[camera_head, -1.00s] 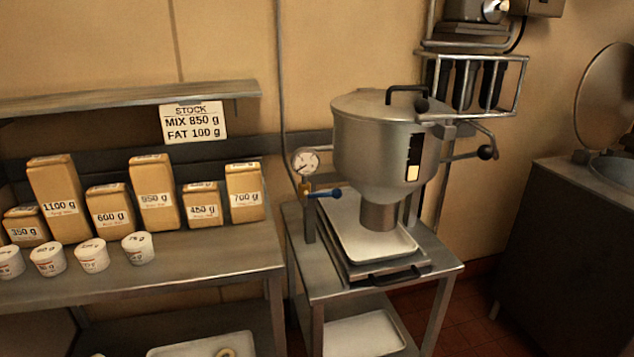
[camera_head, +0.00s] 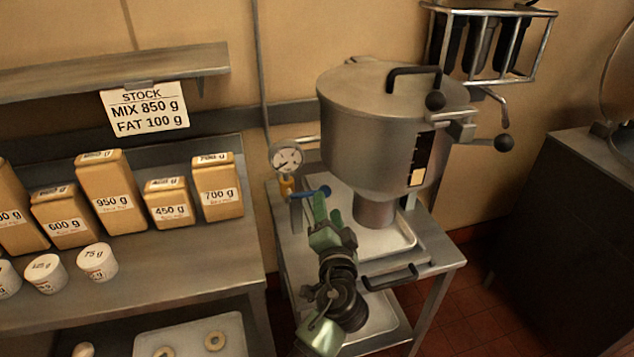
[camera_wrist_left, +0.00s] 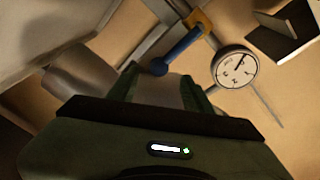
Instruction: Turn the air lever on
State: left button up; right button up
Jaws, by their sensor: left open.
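The air lever (camera_head: 312,193) is a blue handle on a brass valve (camera_head: 287,187) below a round pressure gauge (camera_head: 286,157), left of the steel hopper. It points right, roughly level. In the left wrist view the blue lever (camera_wrist_left: 181,52) and the gauge (camera_wrist_left: 235,68) are just beyond the fingers. My green left gripper (camera_head: 327,206) is at the lever's free end, just below it. In the wrist view the left gripper (camera_wrist_left: 160,88) has its fingers apart, with the lever's ball end close to the tips. I cannot tell whether they touch. My right gripper is not in view.
The lidded steel hopper (camera_head: 375,125) stands close to the right of the lever, above a tray (camera_head: 400,236) on a steel stand. Brown bags and white tubs (camera_head: 97,261) fill the left table. A stock sign (camera_head: 145,109) hangs above the bags.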

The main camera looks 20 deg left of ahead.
aim_at(326, 195)
pick_arm(q)
jog(key=p+x, duration=0.1)
jog(key=x, duration=0.5)
jog(key=shift+w+p, duration=0.15)
jog(key=shift+p, duration=0.15)
jog(key=shift+w+a, duration=0.15)
jog(key=shift+w, duration=0.2)
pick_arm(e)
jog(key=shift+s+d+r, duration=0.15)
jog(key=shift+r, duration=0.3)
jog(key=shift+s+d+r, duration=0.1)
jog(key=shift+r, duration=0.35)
pick_arm(q)
jog(key=shift+f, duration=0.1)
grip_shut()
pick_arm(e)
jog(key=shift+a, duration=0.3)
pick_arm(q)
jog(key=shift+f, duration=0.15)
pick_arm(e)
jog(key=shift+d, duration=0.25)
